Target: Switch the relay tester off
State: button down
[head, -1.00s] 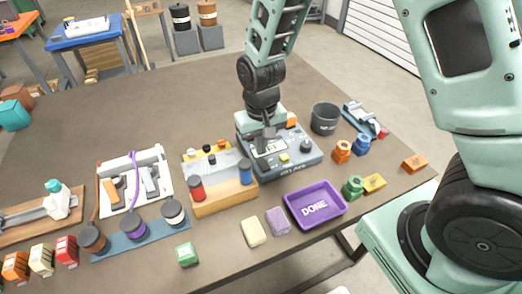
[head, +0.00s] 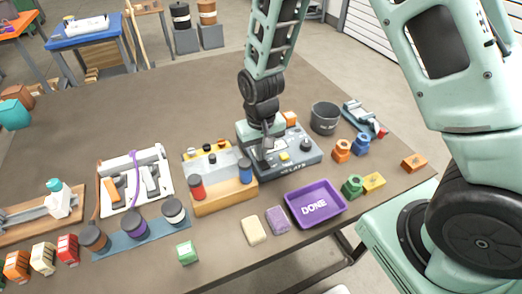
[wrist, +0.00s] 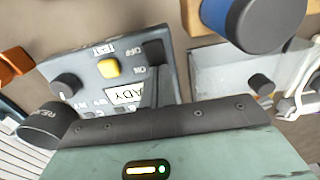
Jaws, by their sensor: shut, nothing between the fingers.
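The relay tester (head: 305,158) is a blue-grey box with a dark front edge, near the middle of the table. The wrist view shows its top with a black knob (wrist: 68,85), a yellow button (wrist: 109,68) under "TEST", and a white label reading "ADY", partly hidden. A black switch (wrist: 153,50) sits beside the "OFF" and "ON" marks. My gripper (head: 267,145) is shut and empty, pointing down over the tester's left part. In the wrist view its fingertips (wrist: 154,72) are close to the switch. I cannot tell whether they touch it or which way it is set.
A wooden block with red and blue cylinders (head: 222,190) stands close on the left. A dark grey cup (head: 324,118) is behind right. A purple "DONE" tray (head: 342,204) lies in front. Orange and blue knobbed pieces (head: 342,151) stand at right.

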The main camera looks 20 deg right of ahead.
aim_at(266, 167)
jog(key=shift+s, duration=0.2)
jog(key=shift+s+r+p, duration=0.2)
jog(key=shift+s+p, duration=0.1)
jog(key=shift+s, duration=0.3)
jog(key=shift+r, duration=0.1)
jog(key=shift+r+p, duration=0.25)
jog(key=shift+p, duration=0.05)
notch_tip(266, 167, up, 13)
jog(key=s+p, duration=0.2)
jog(key=shift+r, duration=0.1)
jog(key=s+a+r+n, duration=0.3)
jog(key=s, duration=0.6)
jog(key=s+a+r+n, duration=0.3)
jog(key=s+n, duration=0.1)
jog(key=s, duration=0.6)
jog(key=shift+s+a+r+n+y, duration=0.15)
jog(key=shift+a+r+n+y, duration=0.15)
jog(key=shift+a, duration=0.1)
